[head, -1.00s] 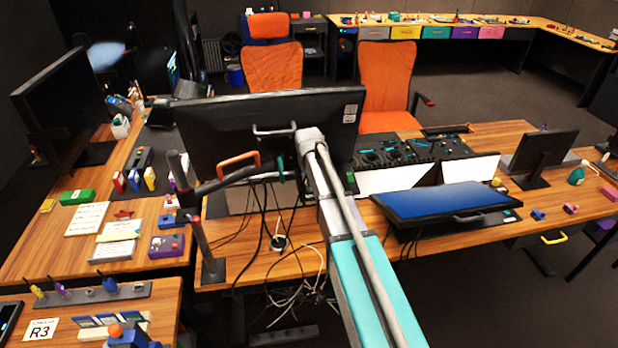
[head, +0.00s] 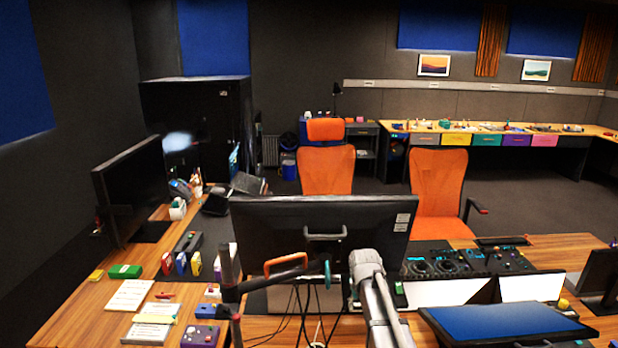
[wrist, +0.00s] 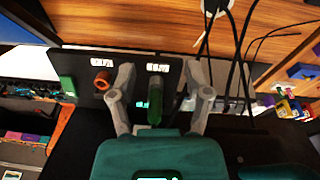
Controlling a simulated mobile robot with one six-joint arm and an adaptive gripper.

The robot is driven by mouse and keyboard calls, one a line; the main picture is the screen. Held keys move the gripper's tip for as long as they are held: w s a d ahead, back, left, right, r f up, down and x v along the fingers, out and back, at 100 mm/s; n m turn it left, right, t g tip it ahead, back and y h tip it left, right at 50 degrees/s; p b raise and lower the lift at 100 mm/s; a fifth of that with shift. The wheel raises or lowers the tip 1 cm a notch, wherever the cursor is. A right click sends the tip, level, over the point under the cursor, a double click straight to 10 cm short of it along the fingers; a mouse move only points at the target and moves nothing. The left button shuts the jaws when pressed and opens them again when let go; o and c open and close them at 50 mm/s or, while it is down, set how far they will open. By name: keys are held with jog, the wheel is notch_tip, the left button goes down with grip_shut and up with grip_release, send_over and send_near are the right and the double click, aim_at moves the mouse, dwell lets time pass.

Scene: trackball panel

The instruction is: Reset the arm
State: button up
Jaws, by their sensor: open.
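In the wrist view my gripper (wrist: 157,66) is open, its two grey fingers spread apart. A green upright piece (wrist: 155,102) shows between the fingers, in front of a dark panel (wrist: 130,63) with white labels. No contact with it is clear, and I cannot tell the gap. An orange ring-shaped piece (wrist: 101,80) and a green block (wrist: 68,86) are left of the fingers. In the head view my arm (head: 372,290) rises from the bottom edge, and the gripper itself cannot be made out. Black control panels with round dials (head: 438,263) lie right of the arm.
A large monitor (head: 318,235) stands just beyond my arm, with an orange handle (head: 287,264) in front of it. A blue-topped screen (head: 505,322) is at the lower right. Dark cables (wrist: 240,45) hang right of my gripper. Orange chairs (head: 439,190) stand behind the desk.

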jog(key=s+m+g, duration=0.1)
jog(key=s+g, duration=0.1)
jog(key=s, duration=1.9)
jog(key=shift+s+d+f+m, duration=0.15)
jog(key=shift+m, duration=0.15)
